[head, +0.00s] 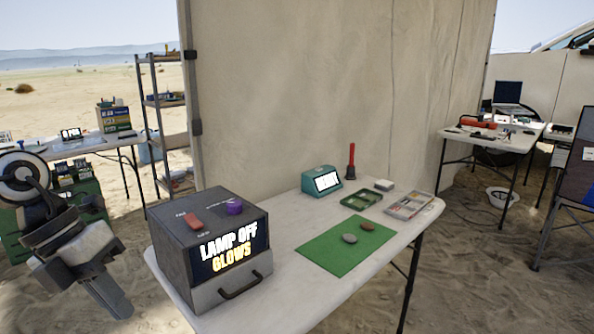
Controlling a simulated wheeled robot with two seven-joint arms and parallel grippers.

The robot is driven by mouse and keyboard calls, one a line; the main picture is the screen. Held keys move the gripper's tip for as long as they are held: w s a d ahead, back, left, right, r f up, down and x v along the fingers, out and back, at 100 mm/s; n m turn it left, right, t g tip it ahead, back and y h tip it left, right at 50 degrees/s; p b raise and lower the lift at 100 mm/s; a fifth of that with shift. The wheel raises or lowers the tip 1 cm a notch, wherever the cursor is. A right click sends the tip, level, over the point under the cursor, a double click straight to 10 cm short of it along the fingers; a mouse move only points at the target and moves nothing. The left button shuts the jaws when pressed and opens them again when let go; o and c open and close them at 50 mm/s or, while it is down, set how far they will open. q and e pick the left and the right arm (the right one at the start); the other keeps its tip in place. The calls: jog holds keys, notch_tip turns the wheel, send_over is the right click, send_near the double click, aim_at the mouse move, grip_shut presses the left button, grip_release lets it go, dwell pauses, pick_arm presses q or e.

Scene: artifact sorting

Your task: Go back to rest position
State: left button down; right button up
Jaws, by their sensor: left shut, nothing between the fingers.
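My left gripper (112,300) hangs at the lower left, clear of the table, over the sand. Its fingers are together and hold nothing. My right gripper is not in view. On the white table (290,205) stands a dark box (177,237) with a red switch, a purple knob and a display reading "LAMP OFF GLOWS". Its drawer front with a black handle (240,285) looks shut. A green mat (325,249) carries a grey stone (349,238) and a reddish-brown stone (367,226), lying apart.
Behind the mat are a teal display device (322,181), a green tray (362,199), a red-handled tool (351,160), a small white block (385,185) and a compartment tray (410,205). A canvas wall (320,80) closes the back. Other tables stand left and right.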

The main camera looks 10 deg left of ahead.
pick_arm(q)
jog(key=w+d+f+n+t+h, duration=0.1)
jog(key=d+f+n+t+h, duration=0.1)
jog(key=f+n+t, duration=0.65)
jog(key=d+f+n+t+h, duration=0.2)
jog(key=f+n+t, duration=0.3)
jog(key=n, duration=0.6)
jog(key=s+d+f+n+g+y, duration=0.1)
jog(key=s+d+f+n+y, duration=0.1)
jog(key=s+d+f+n, duration=0.2)
jog(key=s+d+f+n+g+y, duration=0.2)
jog(key=s+d+f+n+y, duration=0.1)
jog(key=d+f+n, duration=0.4)
notch_tip(320, 180, down, 2)
jog(key=s+n, duration=0.1)
jog(key=n, duration=0.2)
jog(key=shift+s+f+n+y, duration=0.25)
jog(key=shift+s+n+y, duration=0.05)
jog(key=shift+s+n, duration=0.05)
jog(key=shift+a, duration=0.1)
